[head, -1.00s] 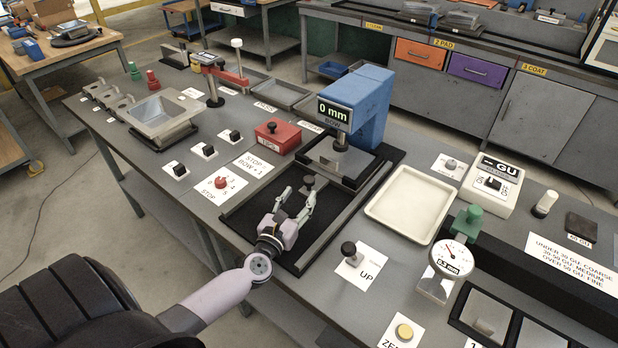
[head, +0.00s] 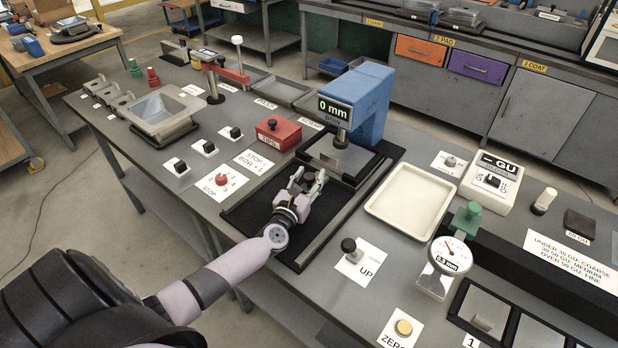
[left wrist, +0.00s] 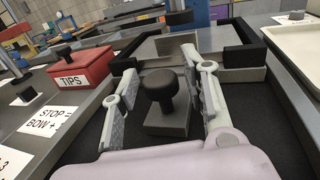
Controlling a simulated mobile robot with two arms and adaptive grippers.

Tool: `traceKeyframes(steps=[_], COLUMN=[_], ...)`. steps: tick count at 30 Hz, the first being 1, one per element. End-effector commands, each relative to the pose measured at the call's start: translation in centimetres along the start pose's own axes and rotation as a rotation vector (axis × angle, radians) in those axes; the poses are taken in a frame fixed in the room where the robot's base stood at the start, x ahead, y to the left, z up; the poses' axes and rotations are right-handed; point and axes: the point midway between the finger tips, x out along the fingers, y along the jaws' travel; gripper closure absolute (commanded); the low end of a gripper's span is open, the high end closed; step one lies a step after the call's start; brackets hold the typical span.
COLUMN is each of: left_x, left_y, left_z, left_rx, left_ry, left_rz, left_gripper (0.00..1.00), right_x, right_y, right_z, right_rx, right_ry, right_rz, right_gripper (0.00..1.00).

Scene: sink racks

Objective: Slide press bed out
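The blue press (head: 369,105) stands at the back of a dark track, its display reading 0 mm. The press bed (head: 356,161), a grey plate in a black frame, sits under the press at the far end of the track. A black mushroom-shaped knob (left wrist: 163,88) on a grey block (left wrist: 169,121) stands at the bed's near side. My right gripper is not in view.
The red TIPS box (head: 278,134) stands left of the track. A cream tray (head: 411,203) lies to its right, with the UP knob (head: 349,246) nearer the front. The near part of the track (head: 262,217) is clear.

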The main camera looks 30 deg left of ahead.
Motion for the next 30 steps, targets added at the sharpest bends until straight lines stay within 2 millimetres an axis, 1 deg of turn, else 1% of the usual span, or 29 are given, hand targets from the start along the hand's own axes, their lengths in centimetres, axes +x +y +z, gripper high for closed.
traceKeyframes(steps=[2,17,30], left_x=[-0.01,-0.03,-0.04], left_y=[0.01,0.01,0.02], left_z=[0.0,-0.01,-0.02], left_rx=[0.0,0.0,0.0], left_ry=[0.0,0.0,0.0], left_rz=[0.0,0.0,0.0], left_gripper=[0.66,0.99,1.0], right_x=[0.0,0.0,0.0], right_y=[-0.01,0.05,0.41], right_z=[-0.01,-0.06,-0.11], right_rx=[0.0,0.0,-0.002], right_ry=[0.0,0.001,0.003], right_rz=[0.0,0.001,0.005], right_gripper=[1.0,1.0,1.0])
